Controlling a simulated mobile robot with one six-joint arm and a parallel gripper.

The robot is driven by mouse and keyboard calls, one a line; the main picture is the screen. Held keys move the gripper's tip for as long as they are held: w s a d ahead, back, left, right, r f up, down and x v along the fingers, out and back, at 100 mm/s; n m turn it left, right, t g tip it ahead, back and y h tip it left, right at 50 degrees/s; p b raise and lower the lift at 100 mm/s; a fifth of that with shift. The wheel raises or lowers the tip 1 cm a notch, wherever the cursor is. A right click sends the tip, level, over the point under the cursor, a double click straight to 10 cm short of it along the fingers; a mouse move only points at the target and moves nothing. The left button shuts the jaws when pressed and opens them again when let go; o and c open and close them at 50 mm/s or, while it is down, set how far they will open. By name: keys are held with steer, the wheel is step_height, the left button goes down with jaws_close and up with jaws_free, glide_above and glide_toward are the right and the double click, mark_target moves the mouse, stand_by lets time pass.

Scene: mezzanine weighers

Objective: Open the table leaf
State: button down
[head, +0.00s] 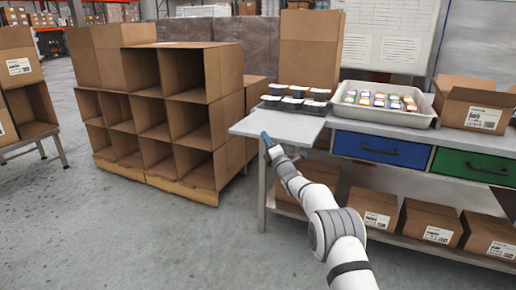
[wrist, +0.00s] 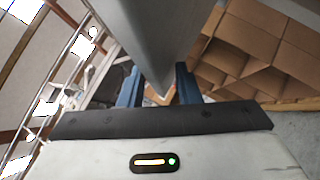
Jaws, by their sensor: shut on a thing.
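The table leaf (head: 278,126) is a light grey panel at the left end of the workbench. It looks roughly level with the bench top, but I cannot tell its exact angle. My gripper (head: 267,141) is at the leaf's front edge, near its left part. In the wrist view the leaf (wrist: 165,38) comes down as a grey wedge between the two blue fingers of my gripper (wrist: 158,88), which is shut on it. The leaf's underside and hinge are hidden in the head view.
A black tray of cups (head: 292,105) stands just behind the leaf. A white bin (head: 428,112) of small colourful packs is to its right. Blue (head: 380,151) and green (head: 470,167) drawers sit under the bench top. Stacked open cartons (head: 200,135) stand left; the floor between is clear.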

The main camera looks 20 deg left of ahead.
steer(key=shift+w+d+r+m, duration=0.15)
steer(key=shift+d+r+m, duration=0.1)
steer(key=shift+r, duration=0.2)
steer(key=shift+w+d+r+m, duration=0.15)
steer(key=shift+d+r, duration=0.1)
steer(key=shift+r, duration=0.2)
steer(key=c, duration=1.4)
jaws_free()
steer(key=shift+w+a+f, duration=0.1)
steer(key=shift+a+f, duration=0.05)
steer(key=shift+o, duration=0.2)
steer(key=shift+f, duration=0.15)
steer(key=p+v, duration=0.1)
steer(key=v, duration=0.7)
steer(key=shift+a, duration=0.15)
steer(key=shift+f, duration=0.1)
